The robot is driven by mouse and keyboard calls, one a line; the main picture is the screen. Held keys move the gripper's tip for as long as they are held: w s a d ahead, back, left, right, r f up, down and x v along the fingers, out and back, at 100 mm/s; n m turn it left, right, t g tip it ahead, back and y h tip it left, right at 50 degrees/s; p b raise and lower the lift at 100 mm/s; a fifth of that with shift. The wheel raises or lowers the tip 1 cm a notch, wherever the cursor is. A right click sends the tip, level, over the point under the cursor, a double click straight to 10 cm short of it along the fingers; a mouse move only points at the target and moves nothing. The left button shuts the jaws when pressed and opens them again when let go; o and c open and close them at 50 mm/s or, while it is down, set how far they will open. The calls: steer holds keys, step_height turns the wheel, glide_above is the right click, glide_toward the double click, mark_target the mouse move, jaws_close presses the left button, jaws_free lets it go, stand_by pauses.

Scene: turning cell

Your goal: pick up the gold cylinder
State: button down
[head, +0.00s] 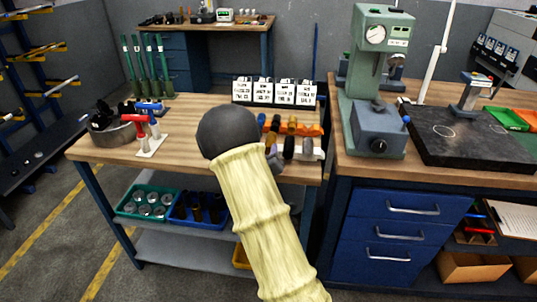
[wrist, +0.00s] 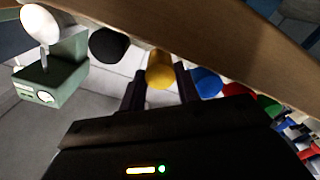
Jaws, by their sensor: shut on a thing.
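The gold cylinder (wrist: 160,70) is in the middle of the wrist view, between the two dark fingers of my gripper (wrist: 160,87). The fingers are shut on its sides. A black round-ended piece (wrist: 108,45) is to its left, and a blue one (wrist: 207,82) is close on its right. In the head view my arm covers most of the gripper, which is over the right part of the wooden bench (head: 195,112). I cannot tell the held cylinder apart there.
Red (wrist: 237,90) and green (wrist: 269,105) pieces are farther right in the wrist view. In the head view, a row of white-labelled holders (head: 274,92) stands behind the gripper. A green press (head: 372,60) stands on the right bench. A grey bowl (head: 113,132) is at left.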

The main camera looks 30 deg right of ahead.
step_height(320, 180, up, 9)
steer(key=shift+p, duration=0.4)
stand_by(0.4)
